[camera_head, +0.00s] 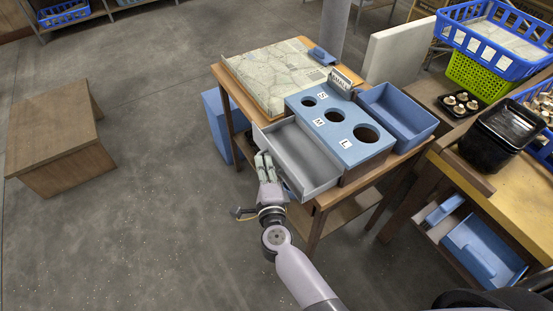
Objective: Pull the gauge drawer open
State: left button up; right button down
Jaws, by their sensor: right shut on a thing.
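The gauge box (338,122) is a blue-topped block on a small wooden table, with round holes of growing size marked S, M and L. Its grey gauge drawer (302,152) stands pulled out on the left side, and its empty inside shows. My right gripper (264,161) is at the drawer's outer front and shut on it. The fingers hide the part they grip. My left gripper is not in view.
A map-like sheet on a board (275,70) lies behind the drawer. An open blue bin (428,124) stands right of the gauge box. A black container (503,132) and mushroom trays are further right.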

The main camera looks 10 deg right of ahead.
jog(key=shift+f, duration=0.1)
jog(key=c, duration=1.7)
grip_release()
jog(key=shift+s, duration=0.15)
jog(key=s, duration=0.8)
jog(key=s+r, duration=0.1)
jog(key=s, duration=0.2)
jog(key=shift+s+a+r, duration=0.1)
jog(key=shift+s+a, duration=0.1)
jog(key=shift+s, duration=0.2)
